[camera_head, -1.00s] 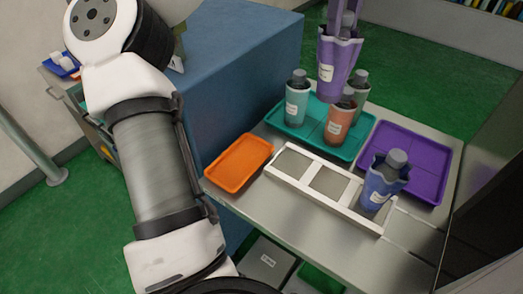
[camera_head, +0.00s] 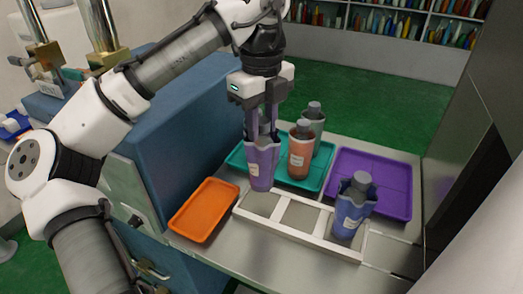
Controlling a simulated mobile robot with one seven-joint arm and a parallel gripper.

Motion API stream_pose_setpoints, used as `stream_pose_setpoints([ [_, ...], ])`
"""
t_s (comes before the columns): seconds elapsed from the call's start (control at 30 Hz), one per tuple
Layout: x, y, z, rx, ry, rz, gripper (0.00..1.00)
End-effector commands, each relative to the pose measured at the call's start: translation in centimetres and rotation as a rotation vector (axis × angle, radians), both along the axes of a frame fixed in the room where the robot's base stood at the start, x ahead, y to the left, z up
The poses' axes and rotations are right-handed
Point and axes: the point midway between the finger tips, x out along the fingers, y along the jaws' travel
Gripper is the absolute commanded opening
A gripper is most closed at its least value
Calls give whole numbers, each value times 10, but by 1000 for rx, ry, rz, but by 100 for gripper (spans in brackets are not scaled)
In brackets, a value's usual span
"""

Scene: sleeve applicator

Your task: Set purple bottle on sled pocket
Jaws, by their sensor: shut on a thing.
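My gripper (camera_head: 262,132) points down with its fingers shut on the purple bottle (camera_head: 262,168). The bottle is upright with a white label. Its base is over the left end of the white sled (camera_head: 293,231), at the left pocket's back edge; I cannot tell whether it touches. The sled has three pockets in a row. The middle pocket (camera_head: 299,216) is empty. A blue bottle (camera_head: 349,215) with a grey cap stands in the right pocket.
Behind the sled, a teal tray (camera_head: 238,157) holds an orange-brown bottle (camera_head: 299,158) and a grey-green bottle (camera_head: 315,122). An empty purple tray (camera_head: 385,180) lies right, an empty orange tray (camera_head: 203,211) left. A blue cabinet (camera_head: 180,130) stands left of the table.

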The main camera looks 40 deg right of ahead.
Motion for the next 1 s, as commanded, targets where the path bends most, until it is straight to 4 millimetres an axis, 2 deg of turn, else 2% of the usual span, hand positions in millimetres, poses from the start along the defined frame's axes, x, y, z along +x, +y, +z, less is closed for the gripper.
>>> stream_pose_setpoints([
  [0.03, -1, 0, -7, -1, 2, -2, 0],
  [0.27, 0, 0, -23, 0, 0, 0, 0],
  [0.5, 0, 0, -56, 1, -1, 1, 0],
  [0.87, 0, 0, -62, -1, 1, -1, 0],
  [0.9, 0, 0, -63, -1, 1, -1, 31],
  [1.0, 0, 0, -62, 0, 0, 0, 44],
])
